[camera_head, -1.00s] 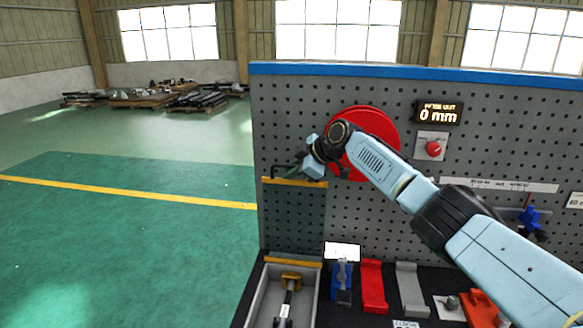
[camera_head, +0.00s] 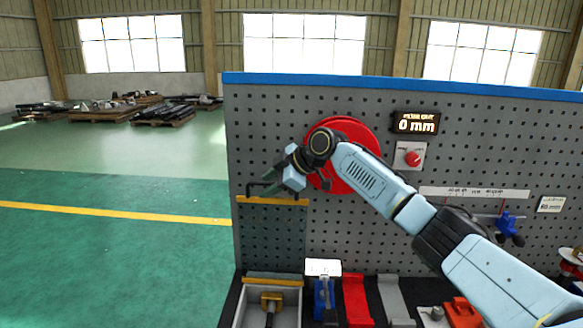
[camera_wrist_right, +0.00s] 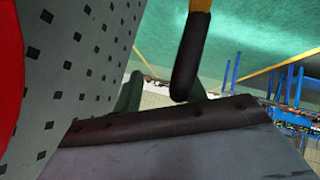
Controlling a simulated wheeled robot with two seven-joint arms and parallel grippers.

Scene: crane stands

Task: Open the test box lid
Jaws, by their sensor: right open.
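The test box (camera_head: 238,312) is a grey open-topped tray at the bottom left of the bench in the head view. Its lid (camera_head: 272,240) looks like a dark see-through panel, standing upright from the yellow strip at the box's back. A yellow bar (camera_head: 272,201) runs along the lid's top edge with a black handle (camera_head: 255,188). My right gripper (camera_head: 270,181) is open at this handle, just above the bar. In the right wrist view the black handle (camera_wrist_right: 191,55) appears between the green fingers (camera_wrist_right: 165,92); contact cannot be told. My left gripper is not in view.
A pegboard (camera_head: 480,150) with a red disc (camera_head: 366,135) stands close behind my right arm. A display (camera_head: 415,123) reads 0 mm above a red knob (camera_head: 413,159). A red holder (camera_head: 356,300) and other fixtures stand right of the box.

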